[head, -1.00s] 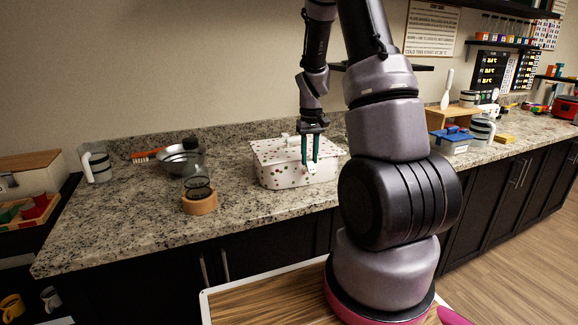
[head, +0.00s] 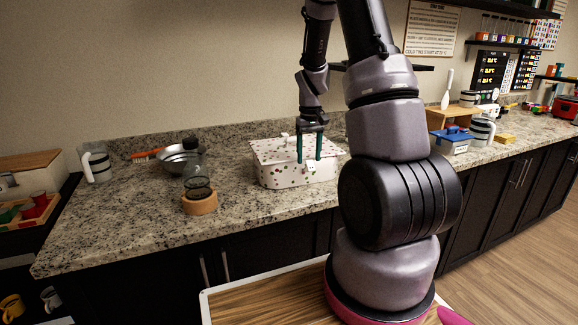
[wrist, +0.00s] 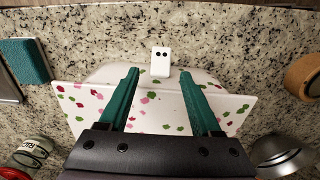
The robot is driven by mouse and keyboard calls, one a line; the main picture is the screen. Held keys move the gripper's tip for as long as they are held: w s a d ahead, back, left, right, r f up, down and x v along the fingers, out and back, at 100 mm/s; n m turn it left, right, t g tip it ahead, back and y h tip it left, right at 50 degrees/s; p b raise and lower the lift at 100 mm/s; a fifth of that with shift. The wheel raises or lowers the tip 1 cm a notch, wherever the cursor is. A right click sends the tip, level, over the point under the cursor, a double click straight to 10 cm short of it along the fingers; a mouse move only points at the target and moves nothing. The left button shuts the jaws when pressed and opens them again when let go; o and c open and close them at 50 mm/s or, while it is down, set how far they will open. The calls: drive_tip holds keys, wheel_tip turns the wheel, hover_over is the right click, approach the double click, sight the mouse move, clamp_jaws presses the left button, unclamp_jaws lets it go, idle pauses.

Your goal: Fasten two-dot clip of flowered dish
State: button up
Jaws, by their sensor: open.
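The flowered dish (head: 285,172) is a white box with pink, red and green spots, standing on the counter with its lid (wrist: 75,104) on. The two-dot clip (wrist: 160,62) is a small white tab with two black dots, at the middle of the dish's near side. It also shows small on the front in the head view (head: 311,168). I cannot tell whether it is latched. My gripper (wrist: 159,74) is open and empty above the lid's near edge, with its green fingertips either side of the clip's line. My gripper hides part of the lid.
A glass jar on a wooden ring (head: 199,203) and a metal bowl (head: 176,160) stand left of the dish. A blue-lidded box (head: 451,141) stands to the right. The counter's front edge is close before the dish.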

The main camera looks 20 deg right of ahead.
drive_tip(key=shift+s+a+r, duration=0.1)
drive_tip(key=shift+s+r, duration=0.2)
drive_tip(key=shift+s, duration=0.55)
drive_tip(key=shift+s+r, duration=0.3)
drive_tip(key=shift+s, duration=0.55)
drive_tip(key=shift+s+a+r, duration=0.1)
drive_tip(key=shift+s+r, duration=0.2)
drive_tip(key=shift+s, duration=0.55)
clamp_jaws()
drive_tip(key=shift+f, duration=0.15)
drive_tip(key=shift+w+d+f, duration=0.1)
drive_tip(key=shift+w+f, duration=0.35)
drive_tip(key=shift+w, duration=0.4)
drive_tip(key=shift+w+d+f, duration=0.1)
drive_tip(key=shift+w+f, duration=0.3)
drive_tip(key=shift+w, duration=0.4)
drive_tip(key=shift+w+f, duration=0.45)
drive_tip(key=shift+w, duration=0.4)
